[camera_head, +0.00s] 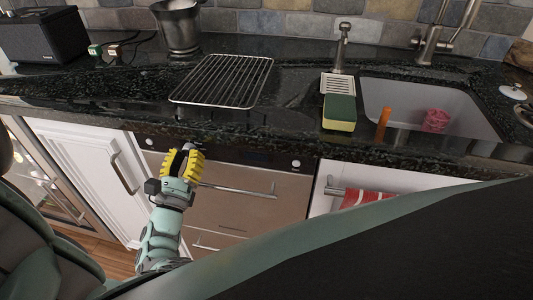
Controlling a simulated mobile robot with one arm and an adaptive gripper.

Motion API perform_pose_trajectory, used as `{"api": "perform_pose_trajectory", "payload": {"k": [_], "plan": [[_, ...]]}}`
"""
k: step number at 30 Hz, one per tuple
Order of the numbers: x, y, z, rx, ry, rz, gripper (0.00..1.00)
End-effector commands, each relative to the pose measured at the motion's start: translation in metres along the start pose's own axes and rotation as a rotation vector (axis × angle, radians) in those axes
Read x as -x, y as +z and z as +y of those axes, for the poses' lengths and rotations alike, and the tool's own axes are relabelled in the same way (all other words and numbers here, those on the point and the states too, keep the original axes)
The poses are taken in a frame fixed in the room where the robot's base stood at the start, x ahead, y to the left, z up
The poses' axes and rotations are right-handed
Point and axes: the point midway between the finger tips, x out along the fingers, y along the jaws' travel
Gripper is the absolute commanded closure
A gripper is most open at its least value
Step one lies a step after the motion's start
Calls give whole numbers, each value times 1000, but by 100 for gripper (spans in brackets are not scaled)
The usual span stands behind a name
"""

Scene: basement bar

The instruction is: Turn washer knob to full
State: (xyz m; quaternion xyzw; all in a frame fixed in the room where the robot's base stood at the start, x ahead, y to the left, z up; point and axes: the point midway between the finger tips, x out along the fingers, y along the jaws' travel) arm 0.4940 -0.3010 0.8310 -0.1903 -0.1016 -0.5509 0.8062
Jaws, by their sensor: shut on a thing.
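The washer (242,205) is a brownish-metal front with bar handles, set under the dark counter. Its top panel has a small dark display (256,156), a round pale knob at the left end (150,141) and another at the right end (296,163). My gripper (187,153), with yellow finger pads, reaches up to the left part of this panel. It is shut on a small pale knob (187,146) there, mostly hidden by the fingers. The knob's setting cannot be read.
The counter edge overhangs just above my gripper. On the counter are a wire rack (222,81), a metal pot (178,27), a black speaker (42,36) and a sponge (340,112). A sink (430,108) is at right. White cabinets flank the washer; a red-striped towel (358,196) hangs right.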

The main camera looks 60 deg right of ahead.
Motion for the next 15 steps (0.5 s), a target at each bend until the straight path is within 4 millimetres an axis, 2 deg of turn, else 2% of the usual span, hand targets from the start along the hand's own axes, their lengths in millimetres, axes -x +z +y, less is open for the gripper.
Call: {"api": "perform_pose_trajectory", "payload": {"k": [15], "plan": [[0, 1, 1, -36, -14, -5, 100]]}}
